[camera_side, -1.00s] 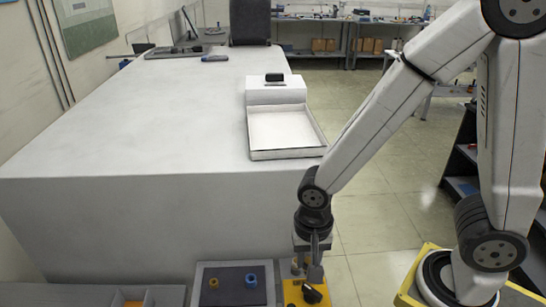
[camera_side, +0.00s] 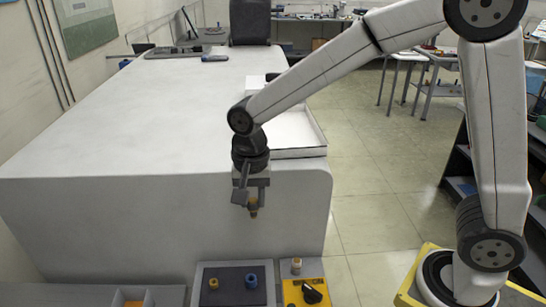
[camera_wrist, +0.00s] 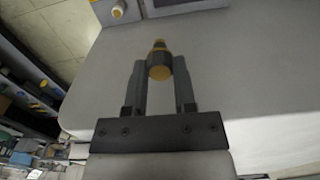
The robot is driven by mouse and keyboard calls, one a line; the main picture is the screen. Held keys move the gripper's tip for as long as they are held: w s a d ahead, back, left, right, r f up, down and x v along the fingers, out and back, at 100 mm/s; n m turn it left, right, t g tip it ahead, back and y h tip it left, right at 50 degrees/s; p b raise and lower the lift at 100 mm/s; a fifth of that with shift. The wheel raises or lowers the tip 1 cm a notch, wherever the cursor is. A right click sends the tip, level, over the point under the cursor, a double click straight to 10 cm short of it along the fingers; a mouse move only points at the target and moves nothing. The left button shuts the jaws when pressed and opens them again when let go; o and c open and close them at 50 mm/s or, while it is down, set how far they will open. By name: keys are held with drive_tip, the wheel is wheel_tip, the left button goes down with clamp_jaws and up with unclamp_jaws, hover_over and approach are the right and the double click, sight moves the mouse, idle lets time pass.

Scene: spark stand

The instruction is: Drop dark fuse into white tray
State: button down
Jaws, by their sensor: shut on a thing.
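My gripper (camera_wrist: 160,80) is shut on a dark fuse (camera_wrist: 159,58) with orange-yellow ends, seen between the two fingers in the wrist view. In the side view my gripper (camera_side: 247,200) hangs in front of the big pale table's front face, with the fuse (camera_side: 253,204) small below it. The white tray (camera_side: 308,152) lies on the table near its right edge, behind and to the right of my gripper. My arm hides part of the tray.
The pale table (camera_side: 120,120) has a wide clear top. Below its front are a dark plate (camera_side: 233,283) with a yellow and a blue ring, a yellow panel (camera_side: 290,296) with a black knob, and a small pale post (camera_side: 296,265). A grey bin stands at the lower left.

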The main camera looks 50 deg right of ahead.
drive_tip(key=w+d+r, duration=0.3)
drive_tip(key=w+r, duration=0.3)
drive_tip(key=r, duration=0.2)
drive_tip(key=w+d+r, duration=0.3)
drive_tip(key=w+r, duration=0.3)
drive_tip(key=r, duration=0.1)
drive_tip(key=d+f, duration=0.1)
drive_tip(key=d, duration=1.7)
drive_tip(key=shift+s+d+f, duration=0.15)
drive_tip(key=shift+s, duration=0.25)
drive_tip(key=shift+f, duration=0.1)
hover_over(286, 130)
drive_tip(key=shift+d+f, duration=0.1)
drive_tip(key=shift+f, duration=2.8)
